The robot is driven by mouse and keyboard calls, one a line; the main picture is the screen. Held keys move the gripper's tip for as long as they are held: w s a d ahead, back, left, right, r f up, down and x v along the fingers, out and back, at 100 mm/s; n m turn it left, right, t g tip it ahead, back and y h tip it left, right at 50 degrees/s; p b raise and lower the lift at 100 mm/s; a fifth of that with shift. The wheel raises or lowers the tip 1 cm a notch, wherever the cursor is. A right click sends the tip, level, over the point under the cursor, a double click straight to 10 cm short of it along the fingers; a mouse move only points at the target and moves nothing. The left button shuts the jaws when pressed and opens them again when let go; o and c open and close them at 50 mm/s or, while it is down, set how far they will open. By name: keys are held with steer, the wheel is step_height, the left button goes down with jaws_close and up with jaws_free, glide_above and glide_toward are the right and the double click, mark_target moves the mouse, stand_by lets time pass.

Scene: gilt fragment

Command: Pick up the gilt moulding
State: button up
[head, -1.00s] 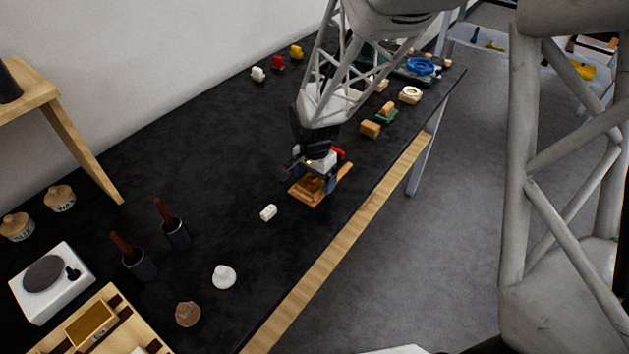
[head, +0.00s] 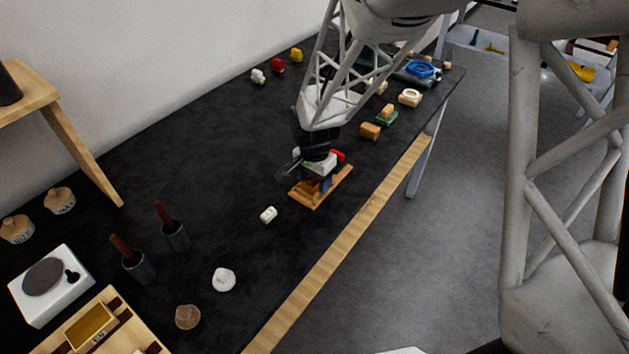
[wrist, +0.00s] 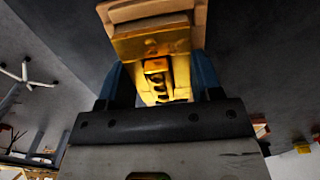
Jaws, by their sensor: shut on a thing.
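My gripper (head: 318,184) is low over the dark table, at an orange-brown wooden piece (head: 338,190) lying near the table's front edge. In the wrist view, the blue fingers of my gripper (wrist: 163,75) stand on either side of a yellow-gold piece with carved relief, the gilt moulding (wrist: 178,72), and are shut on it. A plain wooden block end shows just beyond it. In the head view my gripper hides the moulding, so I cannot tell whether it is clear of the wooden piece.
Two dark pots with brown handles (head: 174,233) stand at the left. The table (head: 215,145) is clear behind and left of my gripper.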

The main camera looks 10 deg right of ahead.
steer(key=shift+r, duration=0.15)
steer(key=shift+r, duration=1.75)
steer(key=s+d+r, duration=0.1)
steer(key=s+d, duration=0.1)
steer(key=s, duration=1.3)
steer(key=shift+s+d, duration=0.3)
steer(key=shift+s, duration=0.1)
steer(key=shift+r, duration=0.1)
steer(key=w+a, duration=0.3)
steer(key=w, duration=0.1)
steer(key=w+a, duration=0.6)
steer(key=w, duration=0.1)
steer(key=shift+w+f, duration=0.3)
steer(key=shift+f, duration=0.05)
steer(key=shift+w, duration=0.1)
steer(key=w+a, duration=0.1)
steer(key=w, duration=0.4)
steer(key=w+a+f, duration=0.1)
steer(key=w+a, duration=0.1)
steer(key=w, duration=0.3)
steer(key=w+a, duration=0.1)
steer(key=w, duration=0.4)
steer(key=shift+a+f, duration=0.25)
steer(key=shift+a, duration=0.1)
